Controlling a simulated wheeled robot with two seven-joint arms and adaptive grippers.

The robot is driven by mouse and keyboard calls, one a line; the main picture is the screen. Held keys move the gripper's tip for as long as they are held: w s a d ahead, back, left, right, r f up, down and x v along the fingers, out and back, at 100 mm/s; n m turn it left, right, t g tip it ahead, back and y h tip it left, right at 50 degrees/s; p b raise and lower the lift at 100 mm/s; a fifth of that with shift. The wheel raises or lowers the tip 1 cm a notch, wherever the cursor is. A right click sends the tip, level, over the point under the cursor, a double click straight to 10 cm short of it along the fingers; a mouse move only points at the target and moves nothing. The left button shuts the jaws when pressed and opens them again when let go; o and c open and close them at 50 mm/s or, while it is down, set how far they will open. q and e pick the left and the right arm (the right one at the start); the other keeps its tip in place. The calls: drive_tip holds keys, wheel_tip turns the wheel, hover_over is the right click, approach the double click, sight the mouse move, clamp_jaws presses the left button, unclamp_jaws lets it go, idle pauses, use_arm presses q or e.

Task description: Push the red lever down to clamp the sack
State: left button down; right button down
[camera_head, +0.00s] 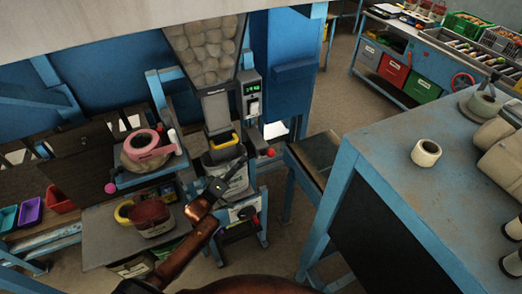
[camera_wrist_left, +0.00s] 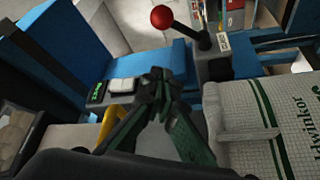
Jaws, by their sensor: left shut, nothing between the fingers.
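The red lever (camera_head: 270,152) shows in the head view as a red ball on a short dark arm at the right of the filling spout. In the left wrist view its red ball (camera_wrist_left: 162,17) stands at the top on a black rod, beyond my fingertips. The white printed sack (camera_head: 234,182) hangs under the spout; in the left wrist view the sack (camera_wrist_left: 265,110) fills the right side. My left gripper (camera_head: 218,186) is shut and empty in front of the sack, below and left of the lever. Its fingertips (camera_wrist_left: 158,78) meet in the wrist view, apart from the lever.
A small display box (camera_head: 252,90) is beside the stone-filled hopper (camera_head: 205,50). A side shelf (camera_head: 150,178) holding a pink-ringed roll is at left. A blue-framed table (camera_head: 390,150) with a tape roll (camera_head: 425,153) stands at right. Floor shows between the station and this table.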

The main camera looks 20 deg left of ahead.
use_arm(q)
drive_tip(key=r+p+x, duration=0.1)
drive_tip(key=p+x, duration=0.1)
drive_tip(key=x, duration=0.8)
drive_tip(key=s+d+f, duration=0.1)
drive_tip(key=d+f+p, duration=0.1)
drive_tip(key=shift+s+d, duration=0.35)
drive_tip(key=shift+d, duration=0.05)
drive_tip(key=shift+r, duration=0.1)
